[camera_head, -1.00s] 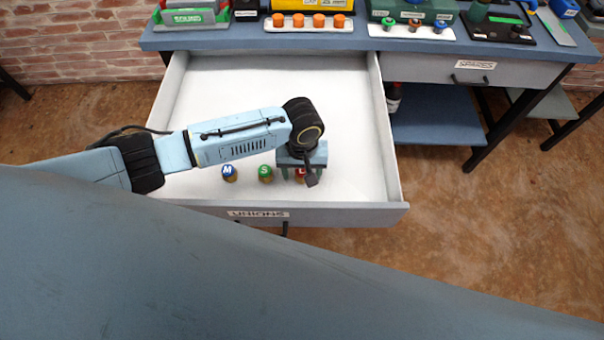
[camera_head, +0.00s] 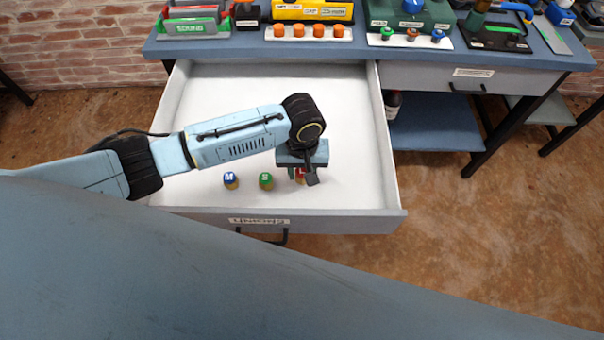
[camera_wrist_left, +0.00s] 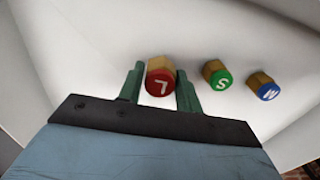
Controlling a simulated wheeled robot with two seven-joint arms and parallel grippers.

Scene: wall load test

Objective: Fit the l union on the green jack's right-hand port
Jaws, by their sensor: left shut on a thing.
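The l union, with a red cap marked L and a brass body, is between the fingers of my left gripper (camera_wrist_left: 160,90) in the left wrist view, where the l union (camera_wrist_left: 161,80) shows plainly. In the head view the l union (camera_head: 300,174) is mostly hidden behind my left gripper (camera_head: 298,173), which is low inside the drawer. The left gripper is shut on it. The green jack (camera_head: 412,14) stands at the back of the bench, right of centre, cut by the top edge; its ports are too small to make out. My right gripper is not in view.
The open white drawer (camera_head: 350,205) also holds the blue-capped M union (camera_head: 230,180) and the green-capped S union (camera_head: 265,181), left of the gripper.

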